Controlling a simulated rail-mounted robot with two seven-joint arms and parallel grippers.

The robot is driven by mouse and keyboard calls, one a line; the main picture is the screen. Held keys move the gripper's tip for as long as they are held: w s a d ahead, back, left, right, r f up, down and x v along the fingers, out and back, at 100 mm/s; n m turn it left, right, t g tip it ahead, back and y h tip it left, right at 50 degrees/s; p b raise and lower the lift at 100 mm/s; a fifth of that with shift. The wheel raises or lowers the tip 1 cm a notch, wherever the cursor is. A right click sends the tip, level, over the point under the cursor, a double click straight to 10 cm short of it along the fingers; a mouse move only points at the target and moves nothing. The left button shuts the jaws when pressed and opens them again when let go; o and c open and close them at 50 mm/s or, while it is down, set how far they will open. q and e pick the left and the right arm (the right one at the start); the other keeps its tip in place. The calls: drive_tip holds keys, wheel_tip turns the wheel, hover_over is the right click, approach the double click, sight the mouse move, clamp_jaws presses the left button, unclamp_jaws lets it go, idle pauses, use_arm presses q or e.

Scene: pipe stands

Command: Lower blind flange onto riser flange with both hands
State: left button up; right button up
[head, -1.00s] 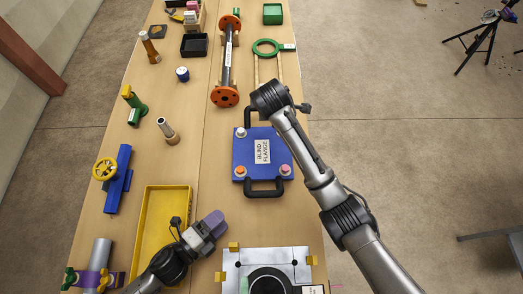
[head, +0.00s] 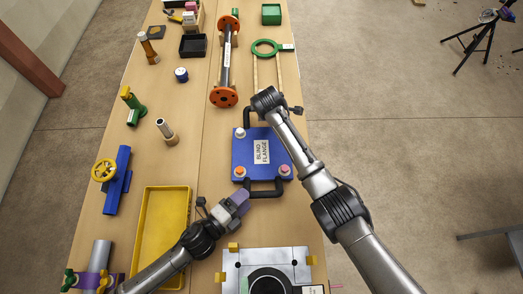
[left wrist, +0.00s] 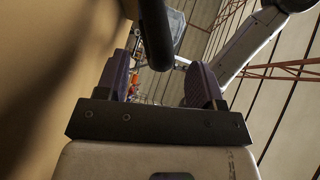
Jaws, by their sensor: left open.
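The blind flange (head: 250,145) is a blue square plate with a white label, coloured knobs at corners and black handles at its far and near sides. It lies on the table. My left gripper (head: 243,195), with purple fingers, is open at the left end of the near handle (head: 265,193). In the left wrist view, a dark bar (left wrist: 158,30) shows ahead between the open fingers (left wrist: 160,80). My right arm reaches the far handle (head: 248,118); its wrist hides the right gripper's fingers. A round dark flange (head: 268,277), probably the riser flange, sits in a pale plate, cut off below.
Yellow blocks (head: 234,246) stand at the pale plate's edges. A pipe spool with orange ends (head: 223,97) and a green ring (head: 266,47) lie beyond. Bare table lies left of the blind flange.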

sight(253, 192)
use_arm(q)
drive_tip(key=shift+x, duration=2.2)
use_arm(e)
drive_tip(key=shift+x, duration=2.1)
drive_tip(key=shift+f, duration=0.1)
use_arm(q)
drive_tip(key=shift+c, duration=0.4)
use_arm(e)
drive_tip(key=shift+c, duration=0.5)
use_arm(q)
drive_tip(key=c, duration=0.9)
use_arm(e)
drive_tip(key=c, duration=0.9)
use_arm(q)
clamp_jaws()
use_arm(e)
clamp_jaws()
use_arm(q)
drive_tip(key=shift+d+r, duration=0.1)
drive_tip(key=shift+r, duration=0.2)
use_arm(e)
drive_tip(key=shift+r, duration=0.25)
